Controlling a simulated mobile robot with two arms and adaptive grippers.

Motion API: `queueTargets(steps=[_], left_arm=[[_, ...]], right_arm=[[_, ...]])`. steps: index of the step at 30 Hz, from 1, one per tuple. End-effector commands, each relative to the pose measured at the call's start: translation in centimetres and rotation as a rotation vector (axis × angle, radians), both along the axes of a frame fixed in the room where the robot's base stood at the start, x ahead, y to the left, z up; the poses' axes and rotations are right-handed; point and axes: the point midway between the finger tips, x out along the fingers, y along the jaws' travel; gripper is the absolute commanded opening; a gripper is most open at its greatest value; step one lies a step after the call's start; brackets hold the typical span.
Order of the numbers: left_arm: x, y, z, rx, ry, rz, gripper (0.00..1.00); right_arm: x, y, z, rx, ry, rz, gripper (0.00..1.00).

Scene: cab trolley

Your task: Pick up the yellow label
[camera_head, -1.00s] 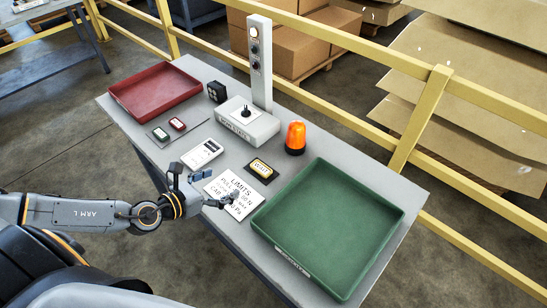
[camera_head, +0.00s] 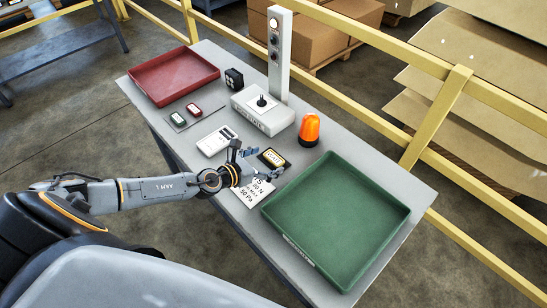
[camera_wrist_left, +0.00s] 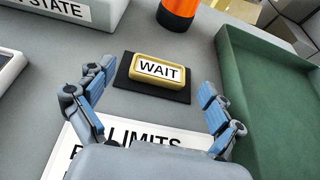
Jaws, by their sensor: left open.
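The yellow label (camera_wrist_left: 158,71) is a small yellow-framed block reading "WAIT". It lies on a dark pad (camera_wrist_left: 135,90) on the grey table, and in the head view the yellow label (camera_head: 272,157) sits left of the green tray. My left gripper (camera_wrist_left: 150,108) is open and empty. In the wrist view its fingers stand to either side of the label's near end, with the label ahead of them and apart. In the head view my left gripper (camera_head: 243,155) is just left of the label and above the table. My right gripper is not in view.
A white LIMITS sheet (camera_head: 258,193) lies under my left gripper. The green tray (camera_head: 268,208) is to the right, the orange beacon (camera_head: 310,130) behind the label. A control box with a post (camera_head: 280,55), a white device (camera_head: 217,141) and a red tray (camera_head: 213,70) stand further left.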

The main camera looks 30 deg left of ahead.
Motion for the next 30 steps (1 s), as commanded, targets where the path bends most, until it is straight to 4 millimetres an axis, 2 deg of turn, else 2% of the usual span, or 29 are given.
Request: queueTargets(steps=[3, 11, 18, 30], left_arm=[[1.19, -0.36, -0.34, 0.000, -0.002, 0.001, 0.92], [1.38, -0.43, -0.51, 0.001, -0.001, 0.000, 0.92], [1.37, -0.41, -0.50, 0.001, -0.001, 0.001, 0.47], [1.35, -0.39, -0.22, 0.000, 0.000, 0.001, 0.46]], right_arm=[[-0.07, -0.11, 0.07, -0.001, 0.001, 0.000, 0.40], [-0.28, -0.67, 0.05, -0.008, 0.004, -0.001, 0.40], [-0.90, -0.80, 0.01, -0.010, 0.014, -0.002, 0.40], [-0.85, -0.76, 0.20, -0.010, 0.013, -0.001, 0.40]])
